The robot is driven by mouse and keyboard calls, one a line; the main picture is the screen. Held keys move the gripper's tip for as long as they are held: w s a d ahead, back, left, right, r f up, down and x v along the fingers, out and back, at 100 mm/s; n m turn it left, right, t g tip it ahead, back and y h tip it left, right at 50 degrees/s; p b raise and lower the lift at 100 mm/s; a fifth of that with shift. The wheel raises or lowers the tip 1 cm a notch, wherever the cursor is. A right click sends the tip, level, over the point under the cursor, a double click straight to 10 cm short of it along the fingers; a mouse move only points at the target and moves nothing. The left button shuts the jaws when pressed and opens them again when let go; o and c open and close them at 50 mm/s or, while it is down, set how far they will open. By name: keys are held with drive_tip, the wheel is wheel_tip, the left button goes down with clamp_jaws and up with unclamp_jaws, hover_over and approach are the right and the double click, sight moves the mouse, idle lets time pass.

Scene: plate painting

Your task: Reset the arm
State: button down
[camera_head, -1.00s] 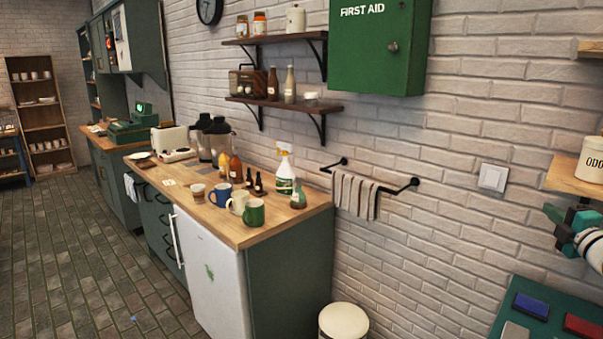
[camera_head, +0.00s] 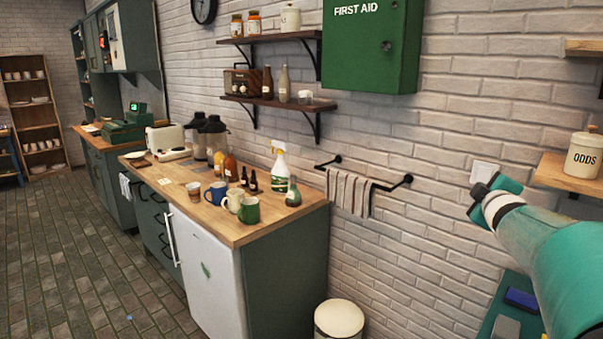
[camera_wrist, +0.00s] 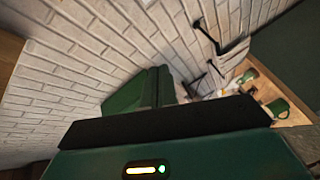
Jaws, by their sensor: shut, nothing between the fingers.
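My gripper (camera_head: 482,190) is at the end of my teal arm, at the right of the head view. It is small there, dark and teal at the tip, and looks shut and empty. It is in front of the brick wall and covers part of the light switch (camera_head: 486,172); I cannot tell how far it is from the wall. In the wrist view, a dark bar and a green housing of mine fill the lower part. A green shape stands above the bar; I cannot tell what it is.
A wooden counter (camera_head: 237,233) with mugs, bottles and a spray bottle stands left of centre. A striped towel (camera_head: 348,193) hangs on a wall rail. A green first aid cabinet (camera_head: 369,45) is above. A shelf with an ODDS jar (camera_head: 585,157) is at the right. A bin (camera_head: 339,319) stands below.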

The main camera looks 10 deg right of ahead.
drive_tip(key=s+a+f+m+g+y, duration=0.1)
drive_tip(key=s+a+f+m+g, duration=0.15)
drive_tip(key=s+a, duration=0.45)
drive_tip(key=s+a+f+m+g+y, duration=0.1)
drive_tip(key=s+a+f+m+g, duration=0.15)
drive_tip(key=a, duration=0.85)
drive_tip(key=s+a+f+m+g+y, duration=0.1)
drive_tip(key=s+a+f+g+y, duration=0.1)
drive_tip(key=s+a+f, duration=0.4)
drive_tip(key=s+a+f+m+g+y, duration=0.2)
drive_tip(key=s+a+f, duration=0.3)
drive_tip(key=s+a, duration=0.5)
drive_tip(key=shift+s+f+g+y, duration=0.4)
drive_tip(key=shift+s, duration=0.75)
